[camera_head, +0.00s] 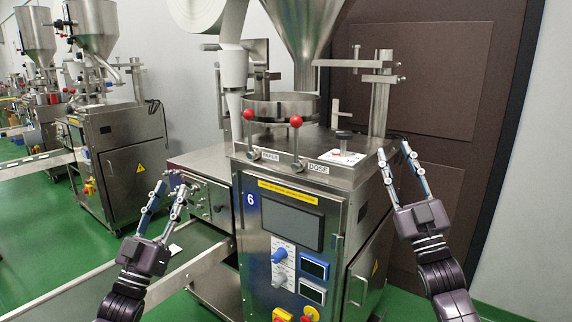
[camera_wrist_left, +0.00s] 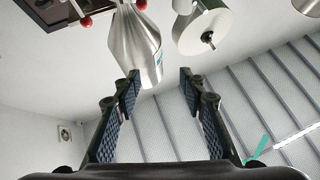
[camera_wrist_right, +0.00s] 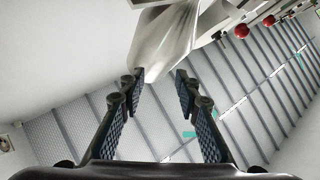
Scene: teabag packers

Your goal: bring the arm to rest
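My left gripper (camera_head: 170,190) is raised at the left of the head view, fingers pointing up, in front of the steel machine and above the conveyor. Its fingers are apart with nothing between them; its wrist view shows the same empty gap (camera_wrist_left: 160,82). My right gripper (camera_head: 395,152) is raised to the right of the machine, fingers pointing up. Its fingers are also apart and empty, as its wrist view shows (camera_wrist_right: 158,80). In the head view its tips overlap the machine's top right edge; I cannot tell the exact gap.
The teabag machine (camera_head: 290,210), numbered 6, stands in the middle with a steel hopper (camera_head: 303,30), a paper roll (camera_head: 200,12) and two red-knobbed levers (camera_head: 296,122). A conveyor (camera_head: 90,290) runs at lower left. More machines (camera_head: 115,150) stand behind left. Green floor (camera_head: 75,215) lies between.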

